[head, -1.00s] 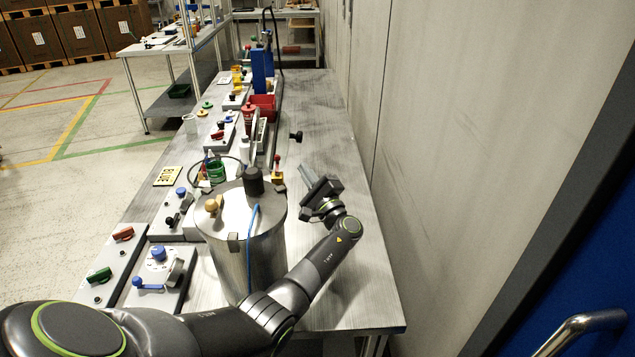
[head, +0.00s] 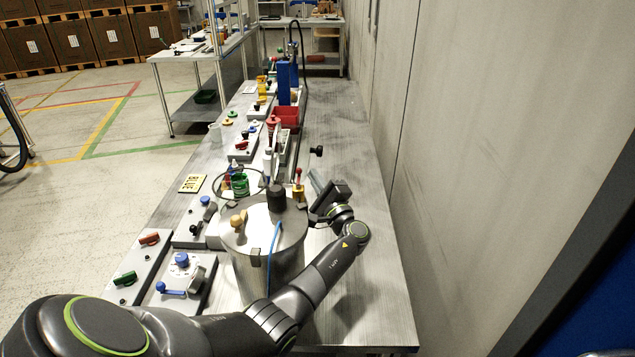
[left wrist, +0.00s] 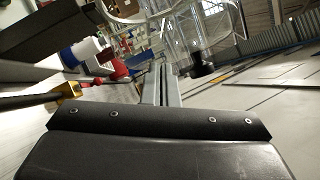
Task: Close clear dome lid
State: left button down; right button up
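In the head view, a thin round rim of something clear (head: 222,181) stands around a green object (head: 239,184) behind the metal drum (head: 262,262). Clear curved walls, probably the dome lid (left wrist: 187,38), fill the top middle of the left wrist view, beyond the fingertips. I cannot tell the lid's exact angle. My left gripper (head: 316,181) is right of the drum, above the table, with its fingers pointing back and left. In the left wrist view its fingers (left wrist: 161,82) are together with nothing seen between them. The right gripper is out of view.
The drum, with a black cap (head: 276,198) and blue tube, stands beside my left arm. A yellow-based post with a red top (head: 299,186) is near the fingers. Switch panels (head: 185,278) line the left edge.

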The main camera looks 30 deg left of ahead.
pick_arm(q)
jog(key=shift+s+a+r+n, duration=0.1)
jog(key=shift+r+n, duration=0.2)
jog(key=shift+f, duration=0.1)
jog(key=b+v, duration=0.6)
jog(key=v, duration=1.1)
jog(key=shift+d+r, duration=0.25)
jog(key=shift+r, duration=0.05)
jog(key=shift+s, duration=0.1)
